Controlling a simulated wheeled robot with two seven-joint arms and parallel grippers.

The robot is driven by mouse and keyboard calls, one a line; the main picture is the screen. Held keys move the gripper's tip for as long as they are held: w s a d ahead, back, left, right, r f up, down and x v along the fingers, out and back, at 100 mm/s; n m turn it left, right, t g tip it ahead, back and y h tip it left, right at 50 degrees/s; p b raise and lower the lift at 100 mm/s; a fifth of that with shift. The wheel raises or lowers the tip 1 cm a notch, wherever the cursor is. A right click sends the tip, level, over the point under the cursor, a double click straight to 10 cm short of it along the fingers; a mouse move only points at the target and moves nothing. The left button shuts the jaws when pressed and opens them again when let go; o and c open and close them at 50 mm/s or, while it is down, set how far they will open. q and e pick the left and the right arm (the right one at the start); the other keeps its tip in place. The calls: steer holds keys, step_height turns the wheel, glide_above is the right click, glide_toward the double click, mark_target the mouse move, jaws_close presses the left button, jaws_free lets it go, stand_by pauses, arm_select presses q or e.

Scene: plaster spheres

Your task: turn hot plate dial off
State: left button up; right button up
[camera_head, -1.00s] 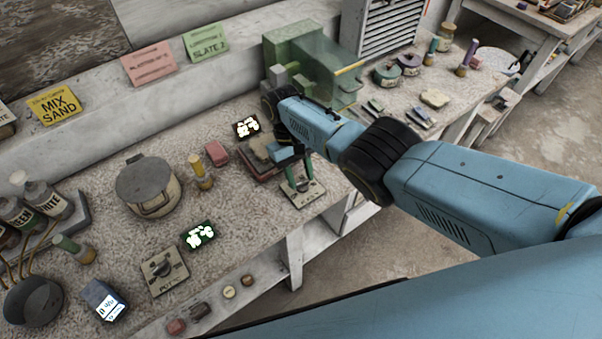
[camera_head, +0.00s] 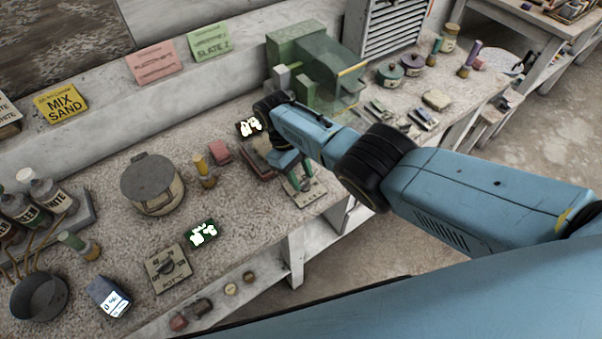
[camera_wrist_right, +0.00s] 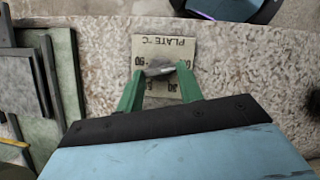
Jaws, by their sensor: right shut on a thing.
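The hot plate dial (camera_wrist_right: 157,68) is a dark grey knob on a pale square plate (camera_wrist_right: 148,46) marked "PLATE °C" with numbers around it. In the wrist view the green fingers of my right gripper (camera_wrist_right: 160,75) are shut on the knob, one on each side. The knob's pointing mark is too small to read. In the head view the right gripper (camera_head: 299,180) is down at the dial plate (camera_head: 312,195) near the bench's front edge, and its fingers mostly hide the knob. My left gripper is not in view.
A second dial plate (camera_head: 168,267) and a lidded pot (camera_head: 152,184) stand to the left. A lit display (camera_head: 202,233) lies between the two dials. A green case (camera_head: 318,66) stands behind my right arm. A brick-red block (camera_head: 219,152) lies left of the gripper.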

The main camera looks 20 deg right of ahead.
steer(key=o, duration=1)
steer(key=v, duration=1.3)
steer(key=shift+r, duration=0.3)
